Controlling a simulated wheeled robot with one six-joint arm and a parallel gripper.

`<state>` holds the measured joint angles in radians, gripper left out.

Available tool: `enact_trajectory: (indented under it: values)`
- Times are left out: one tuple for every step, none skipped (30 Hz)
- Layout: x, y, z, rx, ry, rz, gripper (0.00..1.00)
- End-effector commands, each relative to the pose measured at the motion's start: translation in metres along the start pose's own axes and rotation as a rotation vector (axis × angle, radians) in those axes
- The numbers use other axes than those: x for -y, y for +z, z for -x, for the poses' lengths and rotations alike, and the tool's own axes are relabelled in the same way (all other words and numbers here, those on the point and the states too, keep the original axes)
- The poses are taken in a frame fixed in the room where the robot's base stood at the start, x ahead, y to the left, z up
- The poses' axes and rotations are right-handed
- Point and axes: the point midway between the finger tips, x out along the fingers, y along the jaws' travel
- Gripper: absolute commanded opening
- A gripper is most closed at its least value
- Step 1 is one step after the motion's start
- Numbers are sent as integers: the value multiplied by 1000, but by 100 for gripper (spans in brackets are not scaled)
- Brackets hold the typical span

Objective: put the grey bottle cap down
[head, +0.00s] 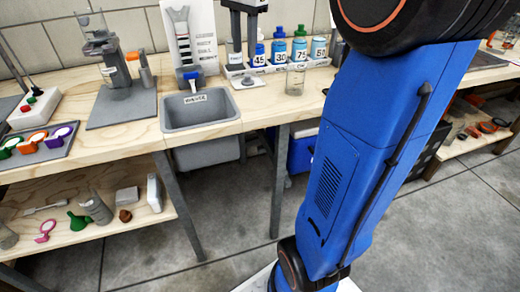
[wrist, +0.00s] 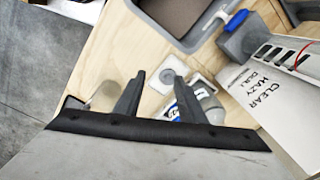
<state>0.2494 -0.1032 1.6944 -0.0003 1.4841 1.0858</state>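The grey bottle cap (head: 247,79) rests on a small white square pad (head: 238,85) on the wooden bench, in front of the bottle row. In the wrist view the cap (wrist: 168,76) shows as a grey disc on the pad, seen between my fingertips. My gripper (head: 244,55) points down above the pad, its two dark fingers apart with nothing visible between them. In the wrist view my gripper (wrist: 159,80) also shows open. The fingers look clear of the cap, though the exact height is hard to tell.
Bottles with numbered labels (head: 300,52) stand in a white tray behind the pad. A clear glass jar (head: 295,80) stands to the right. A grey sink (head: 200,110) and a white chart stand (head: 190,35) are to the left. My blue arm blocks the right side.

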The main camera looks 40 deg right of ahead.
Motion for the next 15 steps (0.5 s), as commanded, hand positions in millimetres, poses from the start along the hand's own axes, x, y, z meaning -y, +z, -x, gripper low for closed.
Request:
enact_trajectory:
  values:
    - [-13,15,-3,-8,-16,65,36]
    - [-20,22,-5,-13,-25,105,36]
    - [-28,32,-9,-20,-38,158,36]
    - [-35,39,-12,-25,-47,200,36]
    - [-42,46,-15,-31,-56,241,36]
    - [-51,55,-20,-40,-68,295,36]
    - [-58,61,-24,-46,-76,335,36]
    - [-65,68,-28,-53,-85,376,36]
    - [-74,76,-33,-62,-96,429,36]
    - [-81,82,-38,-69,-105,469,36]
    - [-89,89,-43,-76,-112,509,36]
    - [-98,97,-49,-86,-123,564,36]
    - [-106,103,-54,-95,-131,604,36]
    - [-113,108,-60,-103,-139,644,36]
    - [-122,116,-67,-115,-149,697,36]
